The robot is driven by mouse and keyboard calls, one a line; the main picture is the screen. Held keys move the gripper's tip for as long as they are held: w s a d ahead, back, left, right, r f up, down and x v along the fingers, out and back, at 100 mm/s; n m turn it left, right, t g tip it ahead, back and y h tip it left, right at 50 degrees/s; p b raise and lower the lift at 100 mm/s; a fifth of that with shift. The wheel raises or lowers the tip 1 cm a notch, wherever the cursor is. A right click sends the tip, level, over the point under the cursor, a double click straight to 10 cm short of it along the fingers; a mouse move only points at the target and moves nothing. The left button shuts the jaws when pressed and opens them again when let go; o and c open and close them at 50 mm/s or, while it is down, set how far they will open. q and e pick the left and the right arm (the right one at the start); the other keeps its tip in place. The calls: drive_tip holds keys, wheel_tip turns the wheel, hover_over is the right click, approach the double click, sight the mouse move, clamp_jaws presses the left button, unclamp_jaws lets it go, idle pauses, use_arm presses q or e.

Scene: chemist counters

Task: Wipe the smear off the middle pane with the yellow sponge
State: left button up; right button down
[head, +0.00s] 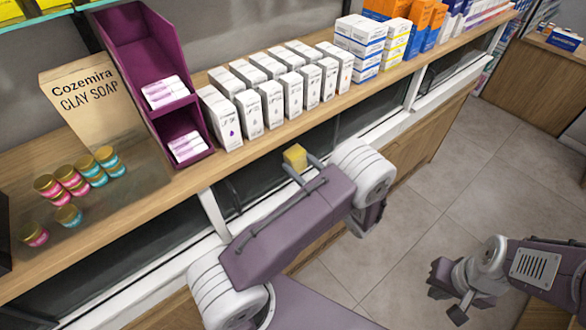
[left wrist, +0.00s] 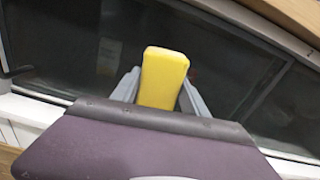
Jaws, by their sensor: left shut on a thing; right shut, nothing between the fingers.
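The yellow sponge (head: 295,157) is held in my left gripper (head: 300,164), which is shut on it in front of the counter's glass front. In the left wrist view the sponge (left wrist: 163,78) stands out between the two grey fingers (left wrist: 160,92), with dark glass behind it. The middle pane (head: 365,112) is dark and lies between two white posts; my left arm hides part of it. I cannot make out a smear for certain. I cannot tell whether the sponge touches the glass. My right gripper (head: 456,298) is shut and empty, low over the floor at the right.
The wooden counter top (head: 190,180) above the panes holds white boxes (head: 272,100), a purple display stand (head: 150,60), a soap sign (head: 95,100) and several small jars (head: 75,180). The tiled floor (head: 430,190) is open to the right. Another counter (head: 555,65) stands at the far right.

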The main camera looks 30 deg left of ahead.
sight(281, 162)
use_arm(q)
drive_tip(key=w, duration=0.1)
drive_tip(key=w+d+b, duration=0.1)
drive_tip(key=w, duration=0.1)
drive_tip(key=shift+w+d, duration=0.25)
drive_tip(key=shift+w, duration=0.1)
drive_tip(key=shift+s+a+r+p, duration=0.15)
drive_tip(key=shift+s+a, duration=0.15)
drive_tip(key=shift+s, duration=0.3)
drive_tip(key=shift+s+a+f+p, duration=0.15)
drive_tip(key=shift+s+a, duration=0.1)
drive_tip(key=shift+s, duration=0.35)
drive_tip(key=shift+s+a+p, duration=0.15)
drive_tip(key=shift+s+a, duration=0.15)
drive_tip(key=shift+s, duration=0.5)
drive_tip(key=shift+s+a+p, duration=0.15)
drive_tip(key=shift+s+a, duration=0.2)
drive_tip(key=shift+s, duration=0.45)
drive_tip(key=shift+s+a+p, duration=0.15)
drive_tip(key=shift+s+a, duration=0.15)
drive_tip(key=shift+s, duration=0.5)
